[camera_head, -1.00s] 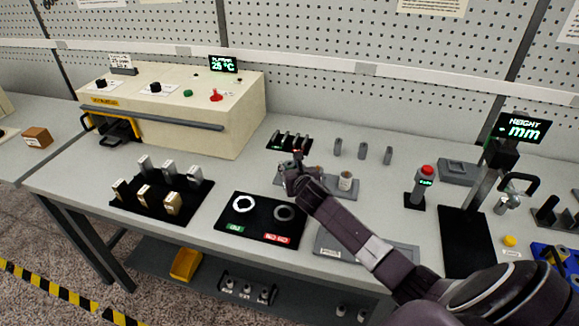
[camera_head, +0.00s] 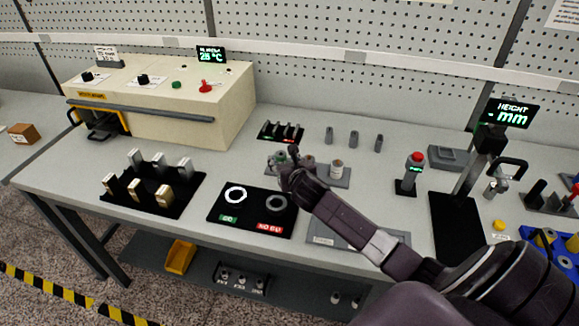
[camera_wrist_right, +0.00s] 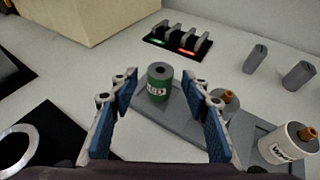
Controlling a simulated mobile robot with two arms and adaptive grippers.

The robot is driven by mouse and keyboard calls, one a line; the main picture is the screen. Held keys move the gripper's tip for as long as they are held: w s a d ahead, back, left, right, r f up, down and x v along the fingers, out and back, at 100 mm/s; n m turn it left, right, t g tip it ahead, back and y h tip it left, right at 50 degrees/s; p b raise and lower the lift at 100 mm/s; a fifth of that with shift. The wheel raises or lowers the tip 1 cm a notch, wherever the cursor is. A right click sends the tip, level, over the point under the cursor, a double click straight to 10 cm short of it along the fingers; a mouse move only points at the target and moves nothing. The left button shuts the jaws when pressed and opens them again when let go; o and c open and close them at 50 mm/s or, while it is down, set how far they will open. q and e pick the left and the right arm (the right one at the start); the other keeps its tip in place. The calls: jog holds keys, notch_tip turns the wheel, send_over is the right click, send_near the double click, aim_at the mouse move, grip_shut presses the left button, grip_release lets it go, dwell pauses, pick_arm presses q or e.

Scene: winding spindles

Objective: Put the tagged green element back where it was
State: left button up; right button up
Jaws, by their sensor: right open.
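The tagged green element (camera_wrist_right: 160,84) is a short upright cylinder with a grey top, a dark centre hole and a white tag. It stands at the far left part of a grey tray (camera_wrist_right: 188,126). My right gripper (camera_wrist_right: 161,98) is open, with its blue-padded fingers either side of the element and visible gaps between. In the head view the right gripper (camera_head: 287,165) is low over the tray's left end and partly hides the green element (camera_head: 275,159). My left gripper is not in view.
On the same tray stand a grey element with an orange top (camera_wrist_right: 227,104) and a white labelled cup (camera_wrist_right: 291,146). A black rack (camera_head: 281,131) stands behind. Grey posts (camera_head: 354,138) stand behind right. A black GO/NO GO mat (camera_head: 250,222) lies in front, and a cream oven (camera_head: 160,100) stands left.

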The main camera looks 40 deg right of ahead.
jog(key=v, duration=0.8)
jog(key=shift+s, duration=0.15)
jog(key=shift+r, duration=0.1)
